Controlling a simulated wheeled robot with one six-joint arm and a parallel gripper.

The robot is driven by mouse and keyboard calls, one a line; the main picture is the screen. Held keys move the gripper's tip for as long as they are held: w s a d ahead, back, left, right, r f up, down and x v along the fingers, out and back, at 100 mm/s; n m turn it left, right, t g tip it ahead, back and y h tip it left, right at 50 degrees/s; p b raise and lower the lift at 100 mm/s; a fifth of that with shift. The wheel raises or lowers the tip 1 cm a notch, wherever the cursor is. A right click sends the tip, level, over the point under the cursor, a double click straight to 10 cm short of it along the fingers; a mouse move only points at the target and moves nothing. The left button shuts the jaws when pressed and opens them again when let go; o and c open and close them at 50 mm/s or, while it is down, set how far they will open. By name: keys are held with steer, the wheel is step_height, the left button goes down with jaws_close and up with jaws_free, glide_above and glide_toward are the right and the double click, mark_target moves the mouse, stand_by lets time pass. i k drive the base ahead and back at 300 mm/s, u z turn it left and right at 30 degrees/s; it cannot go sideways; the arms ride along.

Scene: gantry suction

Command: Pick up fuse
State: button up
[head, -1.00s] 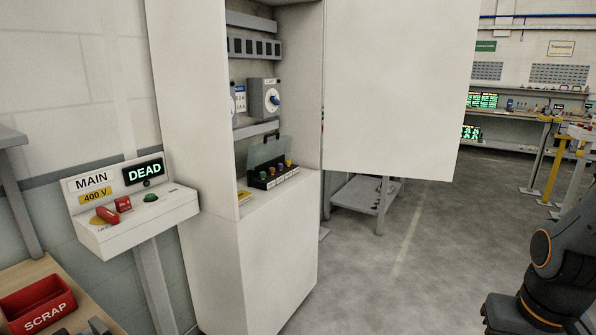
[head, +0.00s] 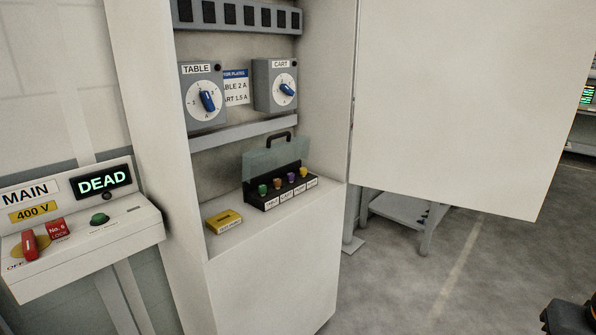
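Several fuses with coloured caps stand in a black holder box (head: 272,204) on the cabinet shelf. My gripper is not in view; only a dark bit of my arm shows at the bottom right corner.
A yellow box (head: 224,221) lies on the shelf left of the holder. Above are the TABLE dial (head: 203,97) and CART dial (head: 276,86). The open cabinet door (head: 450,100) stands at the right. The MAIN panel (head: 80,225) at left reads DEAD.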

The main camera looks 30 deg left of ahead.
mark_target(291, 176)
steer(key=u, duration=0.35)
steer(key=i, duration=1.3)
steer(key=u, duration=1.6)
steer(key=i, duration=0.9)
steer(key=u, duration=0.75)
